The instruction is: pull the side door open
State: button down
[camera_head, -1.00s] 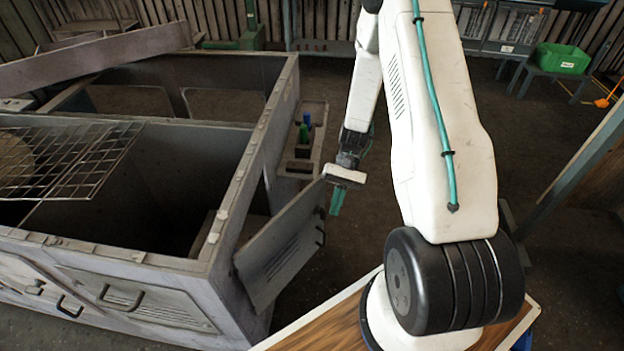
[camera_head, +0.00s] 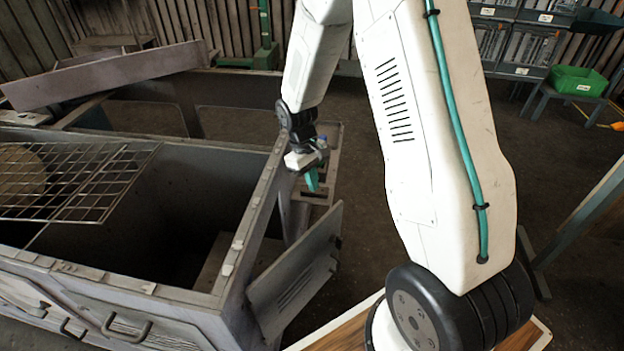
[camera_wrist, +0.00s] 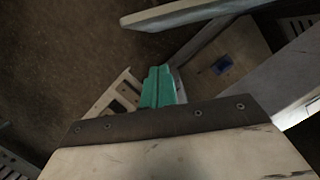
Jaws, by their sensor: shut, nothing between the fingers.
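The side door (camera_head: 297,272) is a grey panel with vent slots and a dark handle at its outer edge. It stands partly open, swung out from the right side of the grey blower housing (camera_head: 232,262). My gripper (camera_head: 312,181) has teal fingers, shut and empty. It is above and behind the door's upper edge, close to the opening in the housing's side, and does not appear to touch the door. The teal fingers (camera_wrist: 158,88) also show closed together in the wrist view. A pale panel edge (camera_wrist: 185,12) crosses the top there; I cannot tell if it is the door.
A side tray (camera_head: 332,135) with slots is beyond my gripper, partly hidden by it. A wire grid (camera_head: 75,180) lies across the housing's open top. A green bin (camera_head: 578,81) stands at the back right.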

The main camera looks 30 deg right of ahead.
jog(key=s+d+f, duration=0.2)
jog(key=s+f, duration=0.3)
jog(key=f, duration=0.1)
jog(key=shift+s, duration=0.15)
jog(key=shift+a+f, duration=0.1)
